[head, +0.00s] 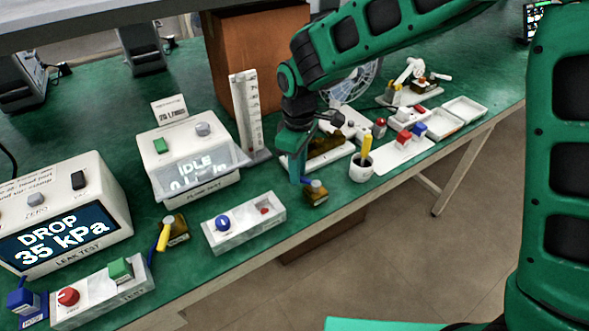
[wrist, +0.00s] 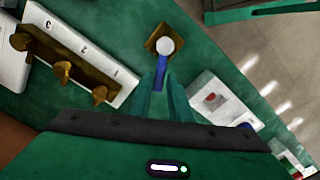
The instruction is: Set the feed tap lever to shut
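A small brass tap (head: 316,192) with a blue lever (head: 305,180) stands near the bench's front edge. In the wrist view the tap's square brass body (wrist: 151,42) has a white round cap, and the blue lever (wrist: 161,75) points from it back toward my gripper. No label naming it as the feed tap is readable. My gripper (head: 294,172) points down at the lever. In the wrist view its narrow green fingers (wrist: 163,82) lie close on either side of the lever's end. I cannot tell whether they touch it.
A second brass tap with a yellow lever (head: 164,237) stands left. A white box with blue and red buttons (head: 244,222) sits left of my gripper. A white cup (head: 361,168) is close on the right. The idle pump unit (head: 196,162) is behind left. Bare green bench lies between.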

